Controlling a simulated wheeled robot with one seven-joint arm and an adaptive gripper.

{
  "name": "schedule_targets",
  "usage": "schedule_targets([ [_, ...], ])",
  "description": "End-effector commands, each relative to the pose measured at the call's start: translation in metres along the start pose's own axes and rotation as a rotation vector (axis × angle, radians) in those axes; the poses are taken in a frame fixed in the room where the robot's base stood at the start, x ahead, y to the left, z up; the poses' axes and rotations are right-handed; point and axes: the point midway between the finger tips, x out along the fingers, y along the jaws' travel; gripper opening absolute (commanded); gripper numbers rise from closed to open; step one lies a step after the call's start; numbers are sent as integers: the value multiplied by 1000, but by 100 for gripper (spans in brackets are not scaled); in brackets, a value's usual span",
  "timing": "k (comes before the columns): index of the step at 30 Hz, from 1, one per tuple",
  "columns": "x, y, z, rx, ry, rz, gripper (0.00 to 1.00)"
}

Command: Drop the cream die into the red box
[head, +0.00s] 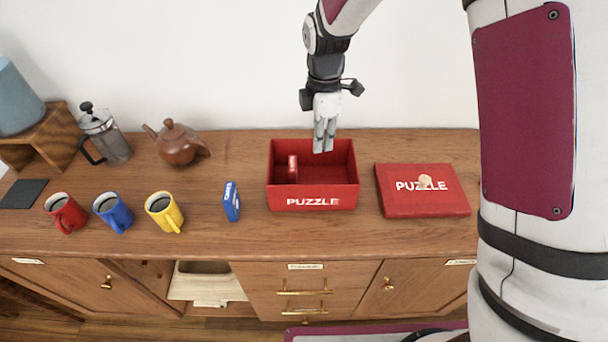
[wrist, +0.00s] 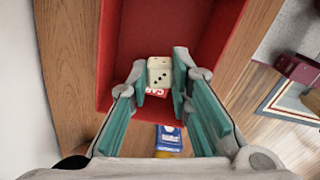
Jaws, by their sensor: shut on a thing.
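The cream die (wrist: 159,73) with dark pips sits between my fingertips in the wrist view, above the open red box (wrist: 216,52). In the head view the red box (head: 313,203), marked PUZZLE, stands open on the wooden cabinet top. My gripper (head: 323,148) points down over the back part of the box, and its fingertips (wrist: 160,76) are closed on the die. The die cannot be made out in the head view. A small red card pack (head: 292,170) stands inside the box, and part of it shows below the die in the wrist view.
The red lid (head: 397,205) lies to the right with a small cream piece (head: 425,182) on it. A blue card pack (head: 231,202) stands left of the box. Yellow (head: 163,212), blue (head: 112,214) and red mugs (head: 65,215), a teapot (head: 178,145) and a French press (head: 105,138) are farther left.

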Motion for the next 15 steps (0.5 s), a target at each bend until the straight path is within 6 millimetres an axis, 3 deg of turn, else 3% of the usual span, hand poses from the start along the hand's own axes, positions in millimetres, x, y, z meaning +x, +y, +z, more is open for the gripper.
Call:
schedule_targets([
  [6,27,1,0,-1,0,-1,6],
  [15,45,0,0,0,0,0,6],
])
